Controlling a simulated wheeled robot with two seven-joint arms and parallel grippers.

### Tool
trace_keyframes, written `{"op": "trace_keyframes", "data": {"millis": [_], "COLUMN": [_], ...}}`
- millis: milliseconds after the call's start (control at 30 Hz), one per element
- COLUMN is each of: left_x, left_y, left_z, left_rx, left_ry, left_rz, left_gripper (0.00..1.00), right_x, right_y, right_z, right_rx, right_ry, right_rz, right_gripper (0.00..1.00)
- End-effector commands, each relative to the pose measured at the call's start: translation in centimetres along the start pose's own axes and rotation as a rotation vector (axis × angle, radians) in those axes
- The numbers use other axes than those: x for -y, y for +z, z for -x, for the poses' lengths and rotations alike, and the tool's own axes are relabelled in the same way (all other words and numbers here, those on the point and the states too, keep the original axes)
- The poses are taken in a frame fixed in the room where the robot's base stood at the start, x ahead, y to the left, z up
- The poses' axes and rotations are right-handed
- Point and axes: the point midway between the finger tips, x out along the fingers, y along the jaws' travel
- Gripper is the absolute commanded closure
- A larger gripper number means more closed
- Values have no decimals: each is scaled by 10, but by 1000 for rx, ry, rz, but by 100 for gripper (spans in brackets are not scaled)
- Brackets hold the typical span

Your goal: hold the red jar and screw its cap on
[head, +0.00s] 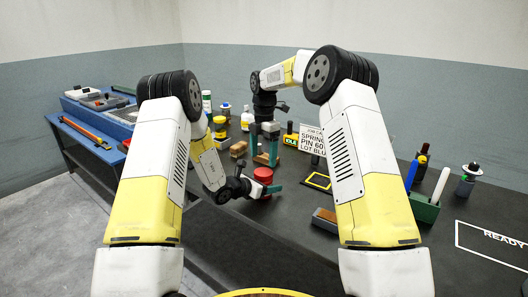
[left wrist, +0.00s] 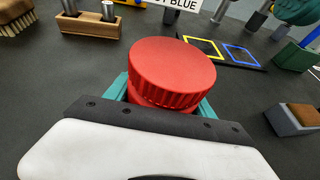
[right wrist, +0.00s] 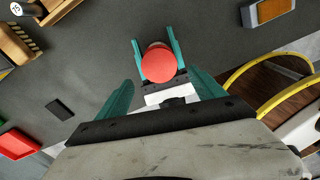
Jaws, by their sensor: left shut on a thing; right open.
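The red jar (head: 263,175) stands upright near the front of the dark table, with a wide ribbed red cap (left wrist: 172,62) on top. I cannot tell how tightly the cap sits. My left gripper (head: 262,189) is shut on the jar from the side, below the cap; its teal fingers flank the jar in the left wrist view. My right gripper (head: 265,160) is open and empty above the jar and points down. In the right wrist view the cap (right wrist: 159,64) lies just beyond the gap between my right fingers (right wrist: 161,78). The jar's body is mostly hidden.
A wooden block with metal pegs (left wrist: 88,24) and a brush (left wrist: 14,18) stand beyond the jar. A job card (head: 311,142), a yellow-framed mat (head: 318,181), a green pen holder (head: 424,207) and a brown-topped grey block (head: 325,219) are to the right. Bare table surrounds the jar.

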Motion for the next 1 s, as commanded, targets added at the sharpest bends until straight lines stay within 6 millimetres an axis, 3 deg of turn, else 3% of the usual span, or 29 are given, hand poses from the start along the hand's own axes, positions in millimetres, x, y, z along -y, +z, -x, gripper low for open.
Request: {"op": "trace_keyframes", "data": {"millis": [233, 633, 767, 1000], "left_x": [0, 0, 0, 0], "left_y": [1, 1, 1, 1], "left_z": [0, 0, 0, 0], "left_rx": [2, 2, 2, 2], "left_ry": [0, 0, 0, 0], "left_rz": [-1, -1, -1, -1], "left_gripper": [100, 100, 100, 100], "right_x": [0, 0, 1, 1], "right_y": [4, 4, 4, 4], "right_z": [18, 18, 7, -30], "right_rx": [8, 10, 9, 8], "right_ry": [11, 10, 8, 10], "right_rz": [222, 242, 242, 241], "right_gripper": [22, 22, 22, 22]}}
